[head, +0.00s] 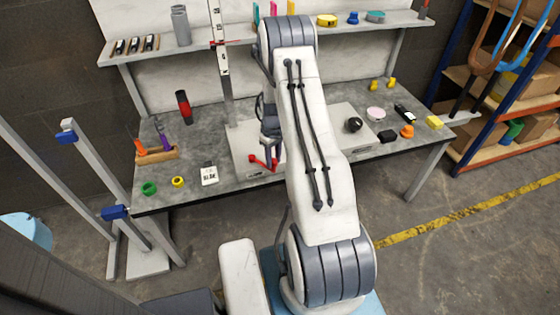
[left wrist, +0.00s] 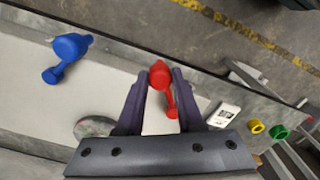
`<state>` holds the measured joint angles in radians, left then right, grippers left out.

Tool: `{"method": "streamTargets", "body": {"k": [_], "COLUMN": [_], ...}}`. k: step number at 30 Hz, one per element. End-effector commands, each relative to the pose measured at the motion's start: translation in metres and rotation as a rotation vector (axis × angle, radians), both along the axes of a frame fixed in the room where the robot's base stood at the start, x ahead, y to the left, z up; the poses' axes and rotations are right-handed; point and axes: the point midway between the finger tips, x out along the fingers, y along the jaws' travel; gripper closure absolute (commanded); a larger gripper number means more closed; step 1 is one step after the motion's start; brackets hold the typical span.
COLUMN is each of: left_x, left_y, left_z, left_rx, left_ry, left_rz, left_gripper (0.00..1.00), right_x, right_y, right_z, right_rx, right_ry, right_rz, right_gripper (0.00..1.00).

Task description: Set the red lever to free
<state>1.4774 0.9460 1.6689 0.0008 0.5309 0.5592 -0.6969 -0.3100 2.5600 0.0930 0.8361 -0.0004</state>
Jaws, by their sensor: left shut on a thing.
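The red lever (head: 260,162) sits on a pale panel (head: 243,137) on the grey bench. My left gripper (head: 272,154) reaches down to it from above. In the left wrist view the red lever (left wrist: 162,78) lies between the two dark fingers of my left gripper (left wrist: 160,82), which are shut on it. Its rounded red end shows at the fingertips, and its arm points down the picture. Any position marks around the lever cannot be read. A blue lever (left wrist: 68,50) stands on the same panel in the left wrist view. My right gripper is not in view.
A white label card (head: 209,175), a yellow ring (head: 178,182) and a green ring (head: 149,188) lie left of the panel. A black knob (head: 354,124) is right of my arm. An upright ruler-like post (head: 222,60) stands behind the panel.

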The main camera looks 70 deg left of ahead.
Motion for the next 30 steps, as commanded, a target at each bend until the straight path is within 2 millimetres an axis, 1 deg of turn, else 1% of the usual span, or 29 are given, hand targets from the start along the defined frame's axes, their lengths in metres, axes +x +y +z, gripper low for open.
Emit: {"method": "streamTargets", "body": {"k": [1,10,11,12,13,23,26,30], "left_x": [-0.001,0.0,0.0,0.0,0.0,0.001,0.001,0.001], "left_y": [0.003,0.004,0.004,0.004,0.004,0.002,0.003,0.003], "left_z": [0.001,0.001,0.001,0.001,0.001,0.003,0.012,0.038], "left_rx": [0.009,0.013,0.013,0.012,0.011,0.008,0.009,0.01], "left_ry": [0.0,0.0,0.0,-0.001,0.0,0.0,-0.001,0.0], "left_rz": [0.002,0.001,0.0,0.0,0.0,-0.002,-0.002,-0.002], "left_gripper": [1.0,1.0,0.53,0.37,0.33,0.33,0.33,0.33], "right_x": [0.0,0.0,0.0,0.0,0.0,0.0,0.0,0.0], "right_y": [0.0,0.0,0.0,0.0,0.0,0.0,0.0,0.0], "right_z": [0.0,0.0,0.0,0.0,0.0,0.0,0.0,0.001], "right_rx": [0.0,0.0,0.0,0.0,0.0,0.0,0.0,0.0], "right_ry": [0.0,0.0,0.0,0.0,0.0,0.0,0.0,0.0], "right_rz": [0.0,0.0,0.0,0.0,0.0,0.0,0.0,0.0], "right_gripper": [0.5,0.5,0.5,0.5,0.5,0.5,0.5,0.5]}}
